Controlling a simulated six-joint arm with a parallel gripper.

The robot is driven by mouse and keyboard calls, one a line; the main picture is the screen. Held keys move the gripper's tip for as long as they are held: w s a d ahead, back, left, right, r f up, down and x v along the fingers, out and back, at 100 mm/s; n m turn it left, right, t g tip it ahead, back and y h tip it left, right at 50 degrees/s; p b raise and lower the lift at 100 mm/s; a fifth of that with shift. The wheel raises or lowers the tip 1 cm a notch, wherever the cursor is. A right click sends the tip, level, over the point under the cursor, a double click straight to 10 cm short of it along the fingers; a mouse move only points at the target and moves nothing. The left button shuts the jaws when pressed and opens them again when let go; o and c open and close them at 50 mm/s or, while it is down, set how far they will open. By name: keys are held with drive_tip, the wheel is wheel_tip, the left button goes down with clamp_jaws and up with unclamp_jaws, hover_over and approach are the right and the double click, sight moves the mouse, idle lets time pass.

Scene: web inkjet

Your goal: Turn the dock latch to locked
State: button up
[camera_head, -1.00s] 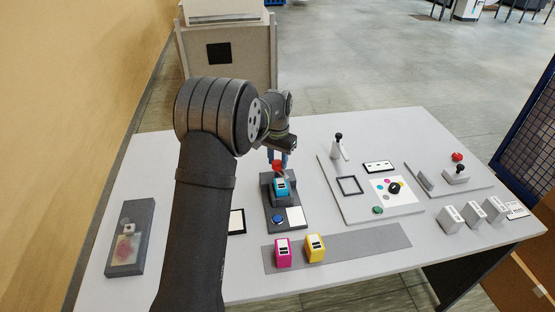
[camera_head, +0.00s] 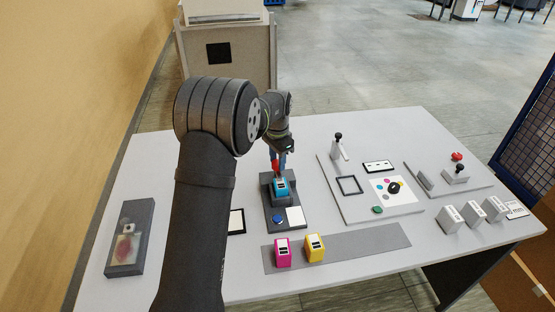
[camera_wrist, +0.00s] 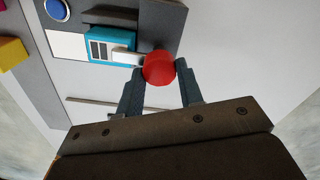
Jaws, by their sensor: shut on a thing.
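The dock (camera_head: 268,203) is a dark grey block on the table, with a cyan cartridge (camera_head: 280,187) seated in it. The red latch (camera_head: 275,167) is at the dock's far end. My gripper (camera_head: 280,160) reaches down from above and is shut on the latch's red knob. In the wrist view, the red knob (camera_wrist: 159,68) sits between the two fingertips, beside the cyan cartridge (camera_wrist: 108,46) and its white latch arm (camera_wrist: 125,57). The fingers hide the knob's sides. I cannot read a locked mark.
A blue button (camera_head: 278,218) and a white pad (camera_head: 295,216) are on the dock's near end. Magenta (camera_head: 283,252) and yellow (camera_head: 315,247) cartridges stand on a grey strip in front. A panel with levers (camera_head: 338,145) is to the right. A grey tray (camera_head: 131,237) lies far left.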

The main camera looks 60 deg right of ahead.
drive_tip(key=o, duration=1)
drive_tip(key=shift+c, duration=0.2)
drive_tip(key=shift+r, duration=0.1)
wheel_tip(320, 180, up, 17)
drive_tip(key=shift+r, duration=0.15)
wheel_tip(320, 180, down, 18)
drive_tip(key=shift+r, duration=0.25)
idle(0.5)
